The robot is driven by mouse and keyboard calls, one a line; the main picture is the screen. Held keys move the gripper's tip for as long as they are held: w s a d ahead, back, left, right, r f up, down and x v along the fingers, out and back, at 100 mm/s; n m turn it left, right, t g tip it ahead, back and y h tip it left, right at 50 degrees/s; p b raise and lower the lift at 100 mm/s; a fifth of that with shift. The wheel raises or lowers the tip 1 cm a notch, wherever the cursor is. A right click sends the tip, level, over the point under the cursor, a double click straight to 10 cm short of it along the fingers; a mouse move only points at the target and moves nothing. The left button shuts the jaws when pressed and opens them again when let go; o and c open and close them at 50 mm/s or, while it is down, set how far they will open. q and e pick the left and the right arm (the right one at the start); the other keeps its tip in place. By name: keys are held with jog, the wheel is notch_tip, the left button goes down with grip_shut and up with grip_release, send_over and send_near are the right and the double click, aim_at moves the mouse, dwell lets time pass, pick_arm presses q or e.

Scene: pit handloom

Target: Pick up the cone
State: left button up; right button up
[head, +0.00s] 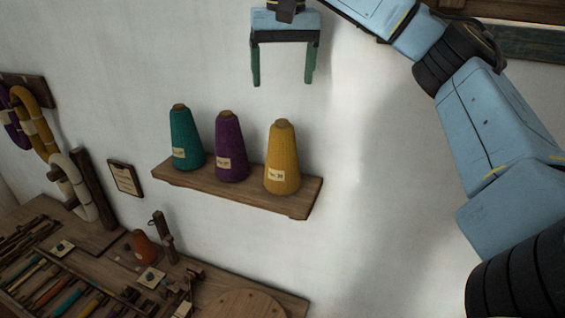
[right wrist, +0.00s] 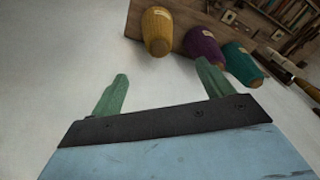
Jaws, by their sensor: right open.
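Three labelled yarn cones stand upright on a wooden wall shelf (head: 240,192) in the head view: a teal cone (head: 186,138) at left, a purple cone (head: 231,148) in the middle and a yellow cone (head: 282,158) at right. My right gripper (head: 283,84) is open and empty, above the yellow cone in the picture and apart from all cones. In the right wrist view, the yellow cone (right wrist: 158,32), purple cone (right wrist: 204,46) and teal cone (right wrist: 242,64) lie beyond the open fingers (right wrist: 160,85). My left gripper is not in view.
A wooden bench at lower left holds a small orange cone (head: 144,248), several tools and a round wooden disc (head: 242,304). Looped yarn hanks (head: 38,125) hang at far left. A small framed card (head: 125,178) is on the wall. The white wall right of the shelf is clear.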

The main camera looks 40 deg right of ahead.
aim_at(283, 121)
jog(key=f+b, duration=0.1)
jog(key=f, duration=0.1)
jog(key=f+b, duration=0.1)
jog(key=f, duration=0.2)
jog(key=d+f+b, duration=0.1)
jog(key=f, duration=0.1)
jog(key=shift+w+f, duration=0.35)
jog(key=shift+a+f, duration=0.1)
jog(key=shift+f, duration=0.35)
jog(key=shift+w+f+p, duration=0.15)
jog(key=shift+f+p, duration=0.05)
jog(key=shift+f, duration=0.9)
jog(key=shift+w+f+p, duration=0.15)
jog(key=shift+f+p, duration=0.05)
jog(key=shift+f, duration=0.9)
jog(key=c, duration=1.5)
jog(key=shift+r, duration=0.1)
